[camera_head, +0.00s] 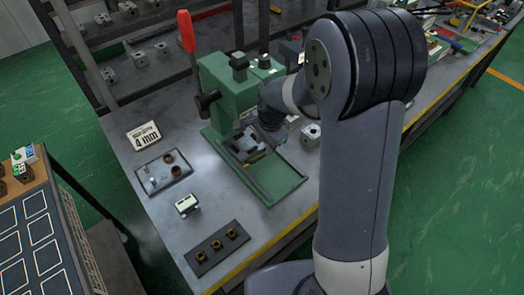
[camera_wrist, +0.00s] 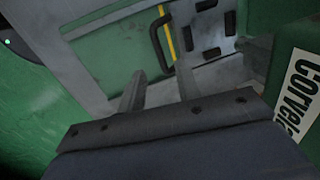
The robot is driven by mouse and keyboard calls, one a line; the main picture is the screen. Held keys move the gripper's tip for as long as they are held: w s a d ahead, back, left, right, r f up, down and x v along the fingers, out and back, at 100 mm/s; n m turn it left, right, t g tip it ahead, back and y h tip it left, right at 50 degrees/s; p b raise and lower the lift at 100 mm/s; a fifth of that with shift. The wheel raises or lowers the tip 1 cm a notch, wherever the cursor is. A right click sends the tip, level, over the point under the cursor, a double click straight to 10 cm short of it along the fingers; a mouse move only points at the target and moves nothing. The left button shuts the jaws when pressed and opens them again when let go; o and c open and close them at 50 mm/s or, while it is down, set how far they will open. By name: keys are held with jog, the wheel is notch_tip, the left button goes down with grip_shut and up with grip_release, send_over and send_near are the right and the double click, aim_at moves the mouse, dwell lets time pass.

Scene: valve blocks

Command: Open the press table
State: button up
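The green press (camera_head: 226,85) stands on the workbench, with a red-handled lever at its left. Its grey table plate (camera_wrist: 215,75) shows in the wrist view, with black slots, a yellow stripe and a black bar handle (camera_wrist: 157,38). My gripper (camera_wrist: 160,82) is open in the wrist view, its two fingers apart. The handle's lower end appears in line with the gap between the fingertips; I cannot tell whether they touch it. In the head view my wrist is at the front of the press, and the fingers are hard to make out there.
A green base (camera_head: 285,188) extends from the press toward the bench's front. A "4 mm" sign (camera_head: 143,135), a grey tray (camera_head: 160,182), a small white-topped block (camera_head: 187,204) and a dark plate with brass fittings (camera_head: 216,247) lie to the left.

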aim_at(262, 156)
jog(key=f, duration=0.5)
jog(key=shift+w+a+f, duration=0.3)
jog(key=shift+w, duration=0.1)
jog(key=shift+c, duration=0.4)
grip_shut()
